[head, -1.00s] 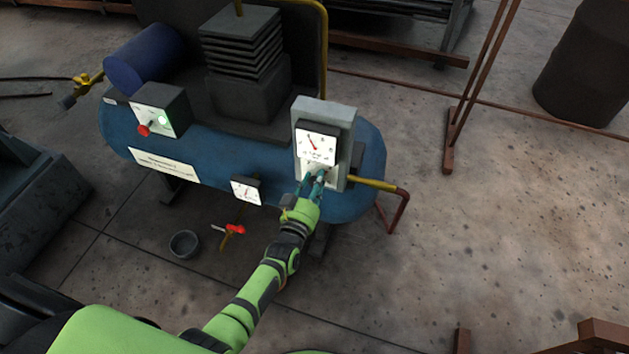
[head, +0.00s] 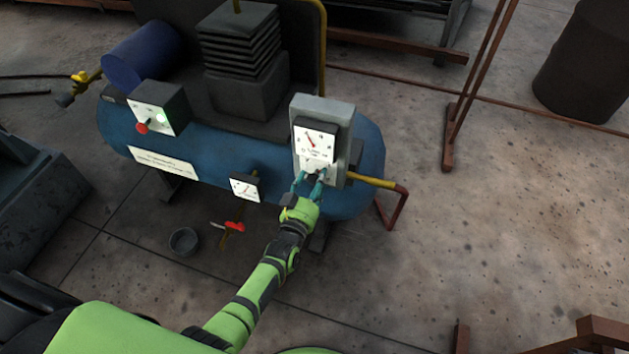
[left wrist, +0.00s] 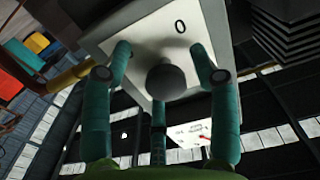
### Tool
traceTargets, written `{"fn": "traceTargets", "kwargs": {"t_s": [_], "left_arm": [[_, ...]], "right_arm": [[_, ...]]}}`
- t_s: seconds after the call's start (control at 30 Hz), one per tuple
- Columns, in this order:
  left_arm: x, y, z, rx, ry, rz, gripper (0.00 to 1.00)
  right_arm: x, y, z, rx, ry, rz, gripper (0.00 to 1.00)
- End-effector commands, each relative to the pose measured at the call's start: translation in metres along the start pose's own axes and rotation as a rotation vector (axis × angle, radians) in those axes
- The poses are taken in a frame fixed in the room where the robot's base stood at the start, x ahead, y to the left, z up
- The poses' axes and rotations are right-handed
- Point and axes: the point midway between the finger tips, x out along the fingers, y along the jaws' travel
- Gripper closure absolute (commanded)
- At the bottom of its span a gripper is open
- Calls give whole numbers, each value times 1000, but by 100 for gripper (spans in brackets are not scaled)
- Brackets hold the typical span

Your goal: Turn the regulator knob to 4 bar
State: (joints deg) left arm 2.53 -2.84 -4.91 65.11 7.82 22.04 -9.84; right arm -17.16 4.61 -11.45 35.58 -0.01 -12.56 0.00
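The regulator panel (head: 323,112) is a grey box on the front right of a blue compressor tank (head: 220,165). Its dial gauge (head: 315,142) has a red needle pointing up and left; the figures are too small to read. The dark round regulator knob (left wrist: 166,81) sits on the white plate below the gauge. My left gripper (head: 308,181) is in front of the knob with its teal fingers spread. In the left wrist view the gripper (left wrist: 163,52) is open, with fingers on either side of the knob and visible gaps. My right gripper is out of view.
A switch box (head: 158,108) with a red knob and green light is at the tank's left. A small gauge (head: 245,188) and a red-handled valve (head: 234,226) are lower down. A yellow pipe (head: 372,181) leaves the panel's right side. The floor at right is mostly clear.

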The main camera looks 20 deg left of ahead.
Motion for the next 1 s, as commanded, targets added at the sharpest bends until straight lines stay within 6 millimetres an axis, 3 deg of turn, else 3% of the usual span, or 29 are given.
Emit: {"fn": "traceTargets", "kwargs": {"t_s": [0.13, 0.27, 0.7, 1.0], "left_arm": [[-3, -1, -1, 0, 3, -2, 40], [-18, -1, 0, 0, 1, -2, 40], [-104, 0, 0, 1, -1, 0, 40], [-120, 0, 0, 1, 0, 1, 40]], "right_arm": [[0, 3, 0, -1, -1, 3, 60], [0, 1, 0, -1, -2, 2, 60], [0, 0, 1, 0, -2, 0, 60], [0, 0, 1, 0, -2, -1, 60]]}}
